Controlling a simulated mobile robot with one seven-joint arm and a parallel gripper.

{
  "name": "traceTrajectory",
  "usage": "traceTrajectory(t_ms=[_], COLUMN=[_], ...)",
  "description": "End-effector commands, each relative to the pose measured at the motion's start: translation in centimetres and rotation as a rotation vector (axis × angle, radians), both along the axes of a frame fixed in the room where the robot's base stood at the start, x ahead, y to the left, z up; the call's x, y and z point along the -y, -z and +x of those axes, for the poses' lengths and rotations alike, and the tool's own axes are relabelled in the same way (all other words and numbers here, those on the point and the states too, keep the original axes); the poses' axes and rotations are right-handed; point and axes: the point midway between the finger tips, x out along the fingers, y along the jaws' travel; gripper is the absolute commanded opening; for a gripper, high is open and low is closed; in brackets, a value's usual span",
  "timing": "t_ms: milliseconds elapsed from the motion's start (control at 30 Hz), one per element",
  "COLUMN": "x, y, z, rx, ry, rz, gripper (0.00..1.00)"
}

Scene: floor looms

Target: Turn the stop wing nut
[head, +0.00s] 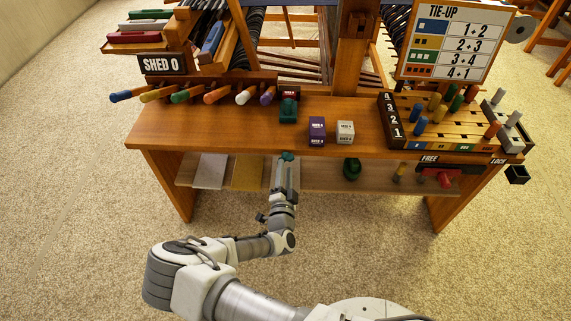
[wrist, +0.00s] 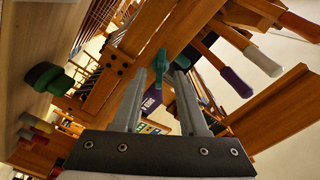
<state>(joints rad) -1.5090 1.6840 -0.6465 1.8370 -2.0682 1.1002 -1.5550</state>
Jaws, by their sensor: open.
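A teal-green winged piece, apparently the stop wing nut (head: 287,156), shows at the front edge of the bench top, just past the tip of my gripper (head: 286,166). In the wrist view a green wing (wrist: 159,62) shows beyond and between the fingertips of my gripper (wrist: 160,76). Another bit of green is partly hidden by the right-hand finger; I cannot tell whether it is the same piece. The fingers are apart and hold nothing. I cannot tell whether they touch the nut.
A green block (head: 289,111), a purple block (head: 317,130) and a white block (head: 345,132) stand on the bench top (head: 225,125). Coloured handles (head: 182,96) jut out at left. A peg board (head: 450,122) stands at right. A green knob (head: 352,168) is below, right of my gripper.

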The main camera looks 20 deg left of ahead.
Motion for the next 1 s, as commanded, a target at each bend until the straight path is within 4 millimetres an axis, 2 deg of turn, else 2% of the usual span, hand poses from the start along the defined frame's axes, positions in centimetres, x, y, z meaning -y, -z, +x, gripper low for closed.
traceTrajectory(t_ms=[33, 200, 600, 833, 1000], x=[-0.2, -0.6, -0.8, -0.8, -0.8], y=[0.1, 0.1, 0.0, 0.0, 0.0], z=[1.0, 2.8, 3.5, 3.5, 3.5], rx=[0.001, 0.000, 0.000, 0.000, 0.000], ry=[0.002, 0.001, 0.000, 0.000, 0.000], rz=[0.001, 0.002, 0.001, 0.001, 0.001], gripper=[0.42, 0.42, 0.42, 0.01, 0.00])
